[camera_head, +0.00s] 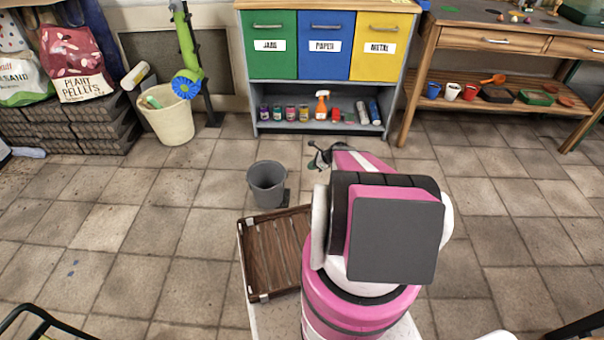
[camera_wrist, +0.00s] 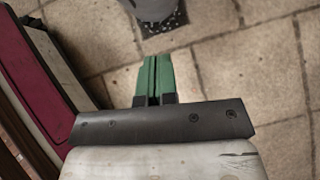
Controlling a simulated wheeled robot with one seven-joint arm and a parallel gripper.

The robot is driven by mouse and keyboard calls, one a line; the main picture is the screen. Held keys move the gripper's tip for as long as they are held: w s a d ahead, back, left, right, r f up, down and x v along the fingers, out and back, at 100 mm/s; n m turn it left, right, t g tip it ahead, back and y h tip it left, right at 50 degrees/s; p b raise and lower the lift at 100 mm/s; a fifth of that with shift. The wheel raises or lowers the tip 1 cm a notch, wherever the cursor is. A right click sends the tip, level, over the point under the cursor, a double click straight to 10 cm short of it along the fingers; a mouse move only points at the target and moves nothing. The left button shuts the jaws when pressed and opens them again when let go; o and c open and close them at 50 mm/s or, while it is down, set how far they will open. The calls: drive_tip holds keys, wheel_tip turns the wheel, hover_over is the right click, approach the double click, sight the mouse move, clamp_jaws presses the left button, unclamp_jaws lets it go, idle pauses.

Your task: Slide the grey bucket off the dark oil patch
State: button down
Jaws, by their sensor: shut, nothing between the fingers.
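The grey bucket (camera_head: 267,185) stands upright on the tiled floor, left of my arm in the head view. A small part of the dark oil patch (camera_head: 286,197) shows at its lower right side; the bucket hides the rest. In the wrist view the bucket's lower part (camera_wrist: 153,8) is at the top edge, with the dark speckled patch (camera_wrist: 165,27) below it. My gripper (camera_wrist: 155,62) has green fingers, shut and empty, pointing toward the bucket with a gap of floor between. In the head view my gripper (camera_head: 319,156) is right of the bucket and partly hidden by my arm.
A brown slatted wooden crate (camera_head: 270,253) lies close in front of the bucket. A recycling cabinet (camera_head: 319,131) stands behind. A cream bin (camera_head: 168,118) stands at the back left and a wooden workbench (camera_head: 446,103) at the back right. The floor left of the bucket is clear.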

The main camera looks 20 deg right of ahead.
drive_tip(key=w+a+r+x, duration=0.1)
drive_tip(key=a+r+x, duration=0.1)
drive_tip(key=x, duration=1)
drive_tip(key=shift+f, duration=0.1)
drive_tip(key=w+a, duration=0.6)
drive_tip(key=a, duration=0.6)
drive_tip(key=w+a, duration=0.6)
drive_tip(key=a, duration=0.6)
drive_tip(key=w+a, duration=0.6)
drive_tip(key=a, duration=0.6)
drive_tip(key=shift+w+a, duration=0.35)
drive_tip(key=shift+w, duration=0.05)
